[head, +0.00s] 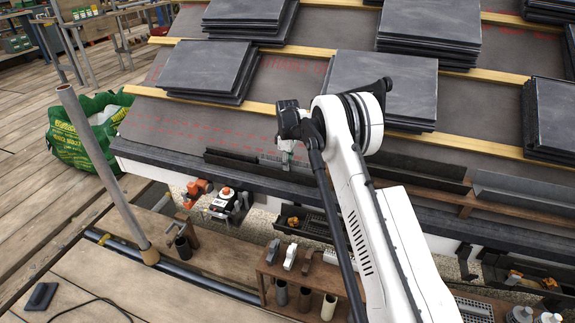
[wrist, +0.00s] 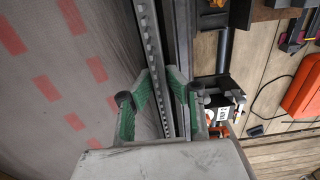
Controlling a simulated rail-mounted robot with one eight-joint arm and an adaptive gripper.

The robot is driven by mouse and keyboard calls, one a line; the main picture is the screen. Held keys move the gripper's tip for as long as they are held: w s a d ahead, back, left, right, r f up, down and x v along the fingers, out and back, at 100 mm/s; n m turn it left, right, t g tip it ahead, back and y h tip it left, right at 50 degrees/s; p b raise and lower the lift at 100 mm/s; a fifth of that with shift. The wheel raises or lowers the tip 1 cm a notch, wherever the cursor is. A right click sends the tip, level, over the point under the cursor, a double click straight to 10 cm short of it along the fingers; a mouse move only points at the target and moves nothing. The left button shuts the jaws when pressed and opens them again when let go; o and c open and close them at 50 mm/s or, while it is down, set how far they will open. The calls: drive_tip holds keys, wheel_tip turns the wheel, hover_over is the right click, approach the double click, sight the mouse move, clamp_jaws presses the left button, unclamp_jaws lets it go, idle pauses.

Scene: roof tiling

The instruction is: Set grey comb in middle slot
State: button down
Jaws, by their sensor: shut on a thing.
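My gripper (head: 285,152) is low over the front edge of the roof, left of the middle in the head view. In the wrist view its green fingers (wrist: 158,78) close from both sides on a long grey strip with a row of teeth or holes, the grey comb (wrist: 150,50). The comb runs away from the gripper, alongside the dark eaves edge (wrist: 183,40). In the head view a grey piece shows just under the fingers at the dark eaves channel (head: 235,159). I cannot tell whether the comb is seated there or held just above.
Stacks of slate tiles (head: 205,68) lie on the grey roof membrane (head: 165,120) between wooden battens (head: 225,108). A grey channel piece (head: 525,193) lies along the eaves at right. Below stand tools and a wooden rack (head: 280,272). A grey pole (head: 100,170) rises at left.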

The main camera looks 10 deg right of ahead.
drive_tip(key=c, duration=1.2)
unclamp_jaws()
drive_tip(key=shift+c, duration=0.2)
drive_tip(key=shift+r, duration=0.15)
drive_tip(key=shift+r+p, duration=1.85)
drive_tip(key=shift+r, duration=2.55)
